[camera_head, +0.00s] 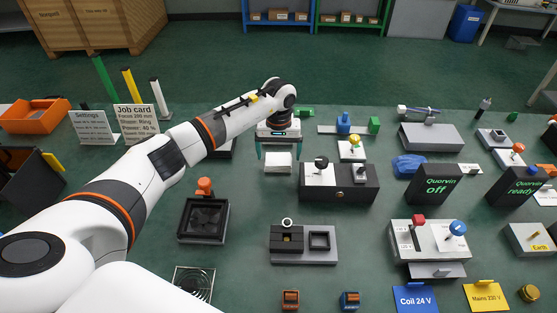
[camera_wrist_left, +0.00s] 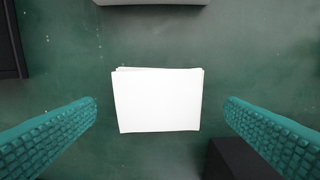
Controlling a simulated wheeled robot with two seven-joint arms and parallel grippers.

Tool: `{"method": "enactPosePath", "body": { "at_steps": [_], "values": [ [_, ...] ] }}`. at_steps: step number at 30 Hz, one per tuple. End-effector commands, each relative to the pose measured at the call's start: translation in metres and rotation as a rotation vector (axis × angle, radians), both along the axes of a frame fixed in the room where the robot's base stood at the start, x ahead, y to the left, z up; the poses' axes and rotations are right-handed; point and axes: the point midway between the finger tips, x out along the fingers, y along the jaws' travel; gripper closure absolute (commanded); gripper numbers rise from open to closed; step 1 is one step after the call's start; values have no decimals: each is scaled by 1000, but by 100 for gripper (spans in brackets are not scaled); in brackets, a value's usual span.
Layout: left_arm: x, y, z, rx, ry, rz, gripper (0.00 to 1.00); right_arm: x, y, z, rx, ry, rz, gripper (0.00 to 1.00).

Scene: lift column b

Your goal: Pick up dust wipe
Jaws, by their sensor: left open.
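The dust wipe, a white folded stack (camera_head: 278,163), lies flat on the green bench in the head view. In the left wrist view the white wipe (camera_wrist_left: 157,100) lies centred between the two fingers. My left gripper (camera_head: 277,152) is above the wipe, pointing down, with teal ribbed fingers. In the left wrist view the gripper (camera_wrist_left: 160,120) is open, with one finger on each side and clear space between each finger and the wipe. My right gripper is not in view.
A dark control box with knobs (camera_head: 357,190) stands just right of the wipe. A grey fixture (camera_head: 304,258) sits nearer. A blue cloth-like item (camera_head: 408,166) lies farther right. Bare bench shows around the wipe.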

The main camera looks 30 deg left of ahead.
Motion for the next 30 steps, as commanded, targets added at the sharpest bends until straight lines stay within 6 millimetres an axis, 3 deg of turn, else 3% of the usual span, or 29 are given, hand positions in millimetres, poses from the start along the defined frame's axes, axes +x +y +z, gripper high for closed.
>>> {"method": "enactPosePath", "body": {
  "at_steps": [6, 13, 22, 30],
  "values": [
    [0, 0, -23, -1, 0, 1, 7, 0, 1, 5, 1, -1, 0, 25],
    [0, 1, -25, 0, -1, 0, 7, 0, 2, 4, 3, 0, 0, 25],
    [0, 1, -25, 0, -1, 0, 55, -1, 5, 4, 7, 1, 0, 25],
    [0, 1, -24, 0, -1, 0, 56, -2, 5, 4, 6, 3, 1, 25]
  ]
}}
